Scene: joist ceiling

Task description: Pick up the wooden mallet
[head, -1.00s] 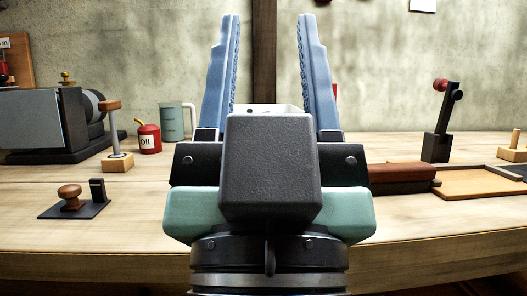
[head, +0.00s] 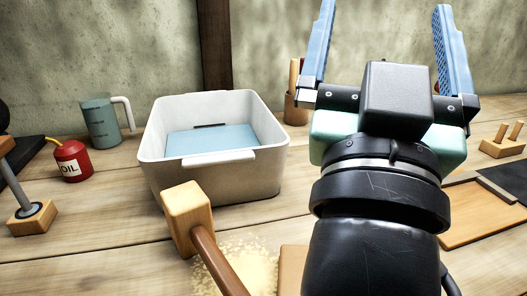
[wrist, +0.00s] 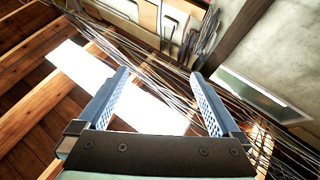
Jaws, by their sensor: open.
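The wooden mallet (head: 188,215) shows in the head view at the lower middle. It has a pale block head and a brown handle that runs down out of the picture's bottom edge. Its head is just in front of the white bin. My gripper (head: 385,35) is open and empty, raised high to the right of the mallet with its blue fingers pointing up. In the wrist view my gripper (wrist: 165,95) is spread wide with nothing between the fingers. That view faces the ceiling and upper wall, and the mallet is not in it.
A white bin (head: 222,180) with blue liquid or a blue bottom stands behind the mallet. A red oil can (head: 72,160), a grey-blue jug (head: 101,122) and a wooden-based stand (head: 32,215) are at the left. A wooden tray (head: 470,212) lies at the right.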

